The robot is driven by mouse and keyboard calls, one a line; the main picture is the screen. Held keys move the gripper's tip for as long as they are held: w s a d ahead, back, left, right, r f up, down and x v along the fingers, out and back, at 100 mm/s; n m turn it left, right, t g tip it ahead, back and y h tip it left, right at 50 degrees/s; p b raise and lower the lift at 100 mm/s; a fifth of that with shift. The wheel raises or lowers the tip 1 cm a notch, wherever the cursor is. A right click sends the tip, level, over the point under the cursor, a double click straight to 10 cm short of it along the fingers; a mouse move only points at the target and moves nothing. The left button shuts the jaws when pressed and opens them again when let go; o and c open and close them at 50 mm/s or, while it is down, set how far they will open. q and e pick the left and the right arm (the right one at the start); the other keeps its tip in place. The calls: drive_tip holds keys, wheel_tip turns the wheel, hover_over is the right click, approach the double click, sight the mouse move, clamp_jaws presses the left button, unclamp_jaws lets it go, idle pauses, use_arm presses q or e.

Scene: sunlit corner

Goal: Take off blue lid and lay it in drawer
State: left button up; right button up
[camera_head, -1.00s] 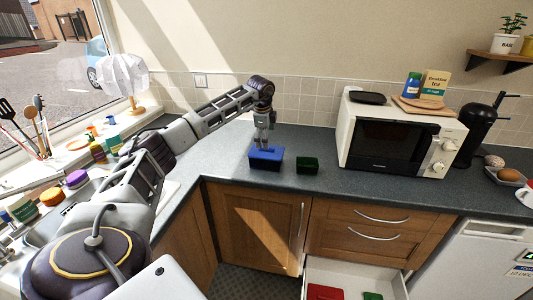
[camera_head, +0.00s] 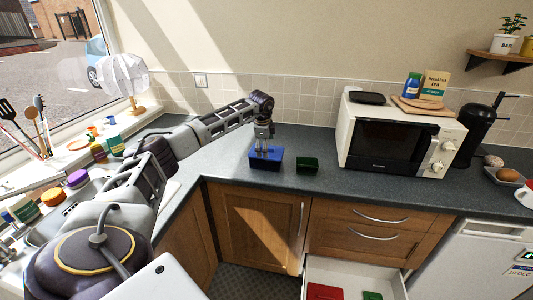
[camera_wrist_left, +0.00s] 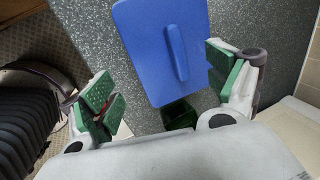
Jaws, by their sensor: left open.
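The blue lid (camera_head: 276,154) sits on a blue box (camera_head: 265,166) on the grey worktop. In the left wrist view the lid (camera_wrist_left: 150,35) is a flat blue panel with a raised bar handle (camera_wrist_left: 177,53). My left gripper (camera_head: 265,152) is over the lid. Its green-padded fingers (camera_wrist_left: 165,90) are spread wide with nothing between their pads; the handle lies between and beyond them. The open drawer (camera_head: 347,272) is low at the front, with a red lid (camera_head: 325,291) and a green lid (camera_head: 372,296) lying in it. My right gripper is not in view.
An open green box (camera_head: 308,164) stands just right of the blue box. A white microwave (camera_head: 395,140) is further right. A sink with bottles and jars is at the left. The worktop (camera_head: 225,165) left of the blue box is clear.

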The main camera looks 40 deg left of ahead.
use_arm(q)
drive_tip(key=x, duration=0.3)
drive_tip(key=shift+s, duration=0.15)
drive_tip(key=shift+a+f+p, duration=0.1)
drive_tip(key=shift+f+p, duration=0.2)
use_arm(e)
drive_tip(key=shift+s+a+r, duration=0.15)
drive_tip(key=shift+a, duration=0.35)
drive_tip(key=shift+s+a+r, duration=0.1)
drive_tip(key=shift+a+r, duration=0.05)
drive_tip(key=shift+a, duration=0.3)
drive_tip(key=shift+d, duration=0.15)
use_arm(q)
drive_tip(key=c, duration=1.1)
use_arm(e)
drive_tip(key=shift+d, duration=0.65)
